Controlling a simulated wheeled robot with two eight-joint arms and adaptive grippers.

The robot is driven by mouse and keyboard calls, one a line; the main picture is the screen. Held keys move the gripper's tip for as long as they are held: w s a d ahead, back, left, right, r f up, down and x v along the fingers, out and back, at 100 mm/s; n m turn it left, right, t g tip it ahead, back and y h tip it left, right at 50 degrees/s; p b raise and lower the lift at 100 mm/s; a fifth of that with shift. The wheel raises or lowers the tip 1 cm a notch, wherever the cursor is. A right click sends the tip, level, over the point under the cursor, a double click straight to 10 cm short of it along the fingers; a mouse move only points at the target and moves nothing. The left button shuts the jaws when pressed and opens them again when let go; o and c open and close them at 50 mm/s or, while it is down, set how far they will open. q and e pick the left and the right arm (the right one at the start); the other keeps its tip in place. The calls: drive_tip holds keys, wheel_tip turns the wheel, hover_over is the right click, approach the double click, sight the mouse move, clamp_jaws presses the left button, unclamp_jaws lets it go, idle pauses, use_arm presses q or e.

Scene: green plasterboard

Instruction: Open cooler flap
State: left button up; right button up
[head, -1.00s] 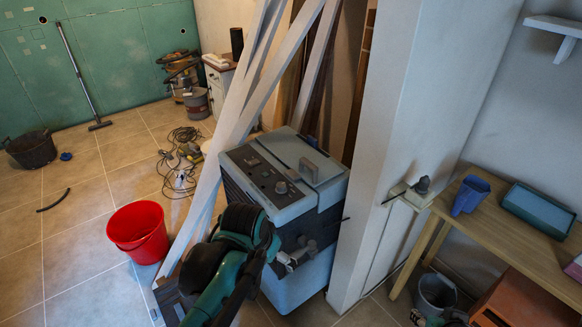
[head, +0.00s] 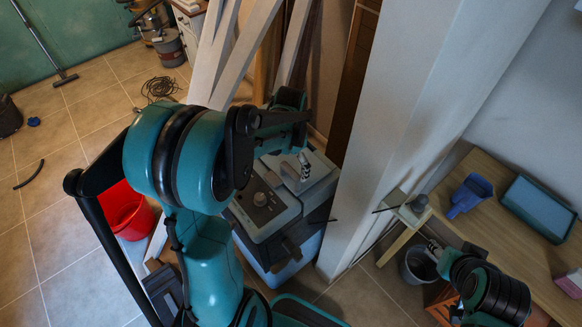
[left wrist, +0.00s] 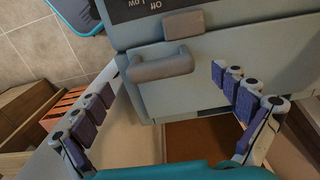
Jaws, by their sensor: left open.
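The cooler (head: 265,207) is a grey-blue box with a dark control panel and a knob on top. Its flap (head: 318,168) is the pale top panel beside the controls, and it looks shut. In the left wrist view the flap (left wrist: 215,85) carries a raised grey handle (left wrist: 160,66). My left gripper (head: 303,168) is over the flap, open and empty. In the left wrist view its fingers (left wrist: 163,84) stand wide apart, one on each side of the handle, with no clear contact. My left arm hides part of the cooler. My right gripper (head: 433,248) is small at lower right, its jaws unclear.
A white pillar (head: 410,120) stands right of the cooler. Leaning boards (head: 235,55) stand behind it. A red bucket (head: 130,215) is on the floor at left. A wooden table (head: 500,240) with a blue scoop (head: 467,195) and a tray (head: 540,208) is at right.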

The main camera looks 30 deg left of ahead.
use_arm(q)
drive_tip(key=shift+w+f, duration=0.1)
drive_tip(key=shift+f, duration=0.7)
